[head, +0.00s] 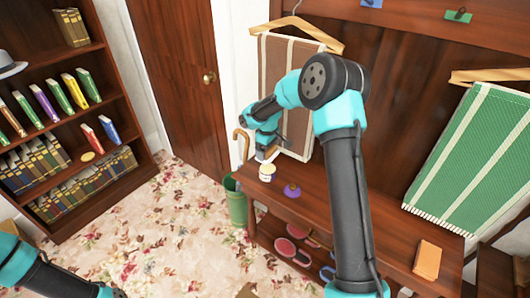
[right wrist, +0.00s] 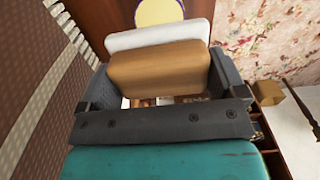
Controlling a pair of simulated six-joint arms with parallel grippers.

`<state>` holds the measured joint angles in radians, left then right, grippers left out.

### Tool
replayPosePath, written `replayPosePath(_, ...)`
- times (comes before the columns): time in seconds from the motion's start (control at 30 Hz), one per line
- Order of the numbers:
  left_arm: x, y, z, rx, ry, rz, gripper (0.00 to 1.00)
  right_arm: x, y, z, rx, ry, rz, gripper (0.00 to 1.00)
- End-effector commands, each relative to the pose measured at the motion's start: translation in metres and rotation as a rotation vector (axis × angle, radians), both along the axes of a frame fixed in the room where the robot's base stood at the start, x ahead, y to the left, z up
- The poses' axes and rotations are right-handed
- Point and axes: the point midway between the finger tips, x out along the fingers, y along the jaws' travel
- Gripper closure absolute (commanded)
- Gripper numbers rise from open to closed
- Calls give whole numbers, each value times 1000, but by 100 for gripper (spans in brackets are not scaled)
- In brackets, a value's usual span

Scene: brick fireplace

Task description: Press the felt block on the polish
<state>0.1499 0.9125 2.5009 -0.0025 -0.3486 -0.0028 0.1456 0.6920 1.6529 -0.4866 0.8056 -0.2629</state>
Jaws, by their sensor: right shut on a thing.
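My right gripper (head: 265,153) reaches over the far end of the wooden bench. In the right wrist view its fingers (right wrist: 162,75) are shut on a brown block (right wrist: 160,67) with a white felt layer (right wrist: 158,37) on its far side. A round pot with a pale yellow top (head: 267,172), which looks like the polish, stands on the bench just below the gripper. A yellow disc with a purple rim (right wrist: 158,12) shows beyond the felt in the right wrist view; a gap from the felt cannot be judged. My left gripper is out of view.
A purple domed object (head: 292,191) stands on the bench (head: 345,222) right of the pot. An orange-brown block (head: 427,260) lies at the bench's right end. A striped brown cloth (head: 290,95) hangs close behind my gripper. A green bin (head: 236,203) stands left of the bench.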

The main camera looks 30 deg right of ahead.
Motion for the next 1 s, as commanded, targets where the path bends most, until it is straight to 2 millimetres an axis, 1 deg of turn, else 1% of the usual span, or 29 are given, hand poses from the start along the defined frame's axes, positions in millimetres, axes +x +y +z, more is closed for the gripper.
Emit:
replayPosePath(0.27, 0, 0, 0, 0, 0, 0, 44, 0, 0, -1, 0, 0, 1, 29)
replayPosePath(0.43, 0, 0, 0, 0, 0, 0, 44, 0, 0, -7, 0, 1, 1, 29)
replayPosePath(1.0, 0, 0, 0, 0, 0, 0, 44, 0, 0, -54, -1, 0, 2, 29)
